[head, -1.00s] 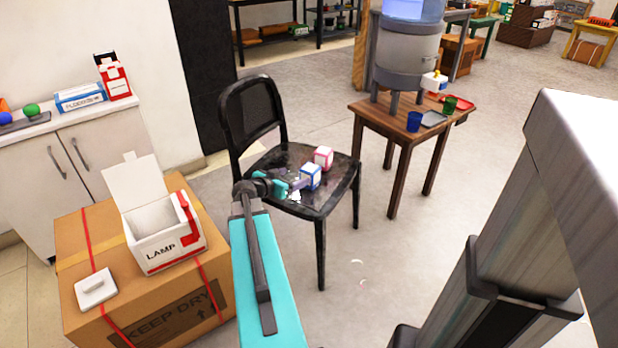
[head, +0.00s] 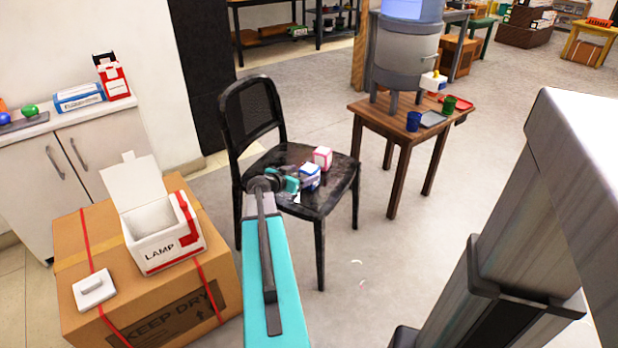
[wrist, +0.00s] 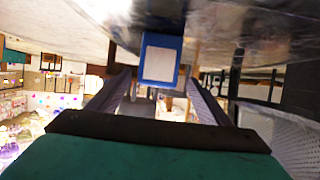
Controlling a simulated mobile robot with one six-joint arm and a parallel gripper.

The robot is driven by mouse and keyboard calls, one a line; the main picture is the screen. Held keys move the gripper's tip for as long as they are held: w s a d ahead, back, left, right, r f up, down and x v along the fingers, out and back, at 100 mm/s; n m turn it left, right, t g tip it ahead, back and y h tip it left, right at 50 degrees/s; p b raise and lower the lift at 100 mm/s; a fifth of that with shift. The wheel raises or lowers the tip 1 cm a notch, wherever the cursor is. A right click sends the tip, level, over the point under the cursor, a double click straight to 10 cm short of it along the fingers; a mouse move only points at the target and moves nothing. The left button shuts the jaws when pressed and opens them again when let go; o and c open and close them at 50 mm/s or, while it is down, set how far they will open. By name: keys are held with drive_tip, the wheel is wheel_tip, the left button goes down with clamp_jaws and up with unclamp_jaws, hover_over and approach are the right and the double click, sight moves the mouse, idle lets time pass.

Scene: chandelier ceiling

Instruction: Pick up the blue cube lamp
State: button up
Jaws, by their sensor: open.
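The blue cube lamp (head: 310,177), blue-edged with white faces, sits on the seat of the black chair (head: 325,198). A pink cube lamp (head: 322,157) with white faces sits behind it and to its right on the same seat. My gripper (head: 300,182) is at the blue cube's left side in the head view and partly covers it. In the wrist view the blue cube (wrist: 161,59) shows ahead between the two open fingers, near their tips. I cannot tell whether a finger touches it.
A cardboard box (head: 190,310) carries an open white box marked LAMP (head: 165,247) and a small white block (head: 94,290). The chair's backrest (head: 250,115) stands behind my gripper. A wooden table (head: 375,112) with a dispenser and cups stands to the right.

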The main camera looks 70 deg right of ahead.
drive_tip(key=shift+s+x, duration=0.2)
drive_tip(key=shift+x, duration=2.4)
drive_tip(key=c, duration=1.3)
